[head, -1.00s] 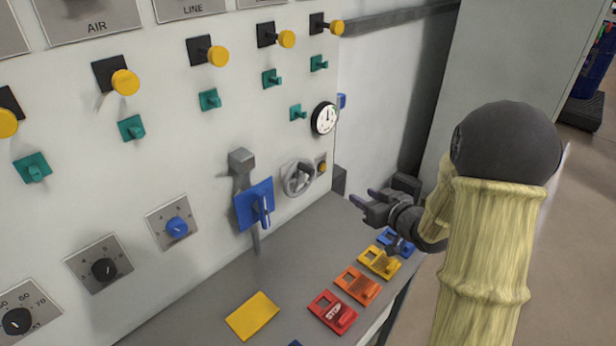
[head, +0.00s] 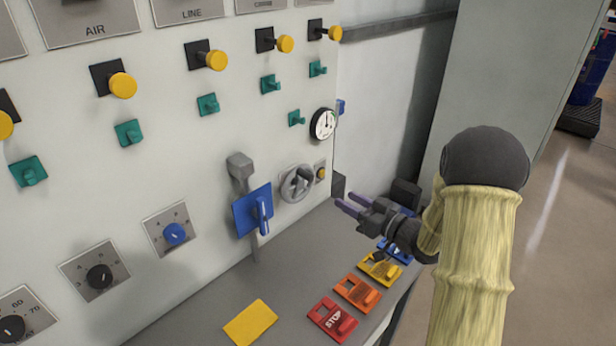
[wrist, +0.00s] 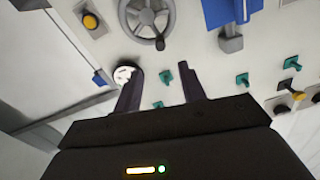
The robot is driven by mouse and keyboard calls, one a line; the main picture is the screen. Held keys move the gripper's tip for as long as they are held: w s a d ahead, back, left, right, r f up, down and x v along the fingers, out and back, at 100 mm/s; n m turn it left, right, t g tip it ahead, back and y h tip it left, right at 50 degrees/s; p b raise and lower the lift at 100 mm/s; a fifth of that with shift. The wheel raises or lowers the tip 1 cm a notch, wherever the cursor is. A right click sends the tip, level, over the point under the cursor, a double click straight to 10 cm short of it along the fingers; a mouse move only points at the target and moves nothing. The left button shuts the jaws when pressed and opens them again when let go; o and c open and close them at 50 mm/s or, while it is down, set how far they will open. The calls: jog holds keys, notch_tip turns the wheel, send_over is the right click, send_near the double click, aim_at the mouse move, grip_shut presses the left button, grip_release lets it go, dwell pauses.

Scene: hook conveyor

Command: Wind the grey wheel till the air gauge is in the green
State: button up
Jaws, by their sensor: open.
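The grey wheel (head: 297,183) is on the white panel, right of the blue lever plate. It also shows at the top of the wrist view (wrist: 146,18), with a dark knob on its rim. The round white gauge (head: 323,123) is above it on the panel. The gauge's reading is too small to tell. In the wrist view the gauge (wrist: 124,74) is partly hidden by a finger. My gripper (head: 343,201) is open and empty, in front of the panel, right of the wheel and apart from it. Its fingers point toward the panel.
A blue lever plate (head: 252,210) sits left of the wheel, a small yellow button (head: 321,173) right of it. Yellow knobs (head: 215,60) and green switches (head: 208,104) stick out above. The desk below carries red (head: 333,318), orange (head: 357,292) and yellow (head: 380,268) switches.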

aim_at(312, 180)
jog(key=p+x, duration=0.2)
jog(key=x, duration=1.3)
jog(key=shift+p, duration=0.4)
grip_shut()
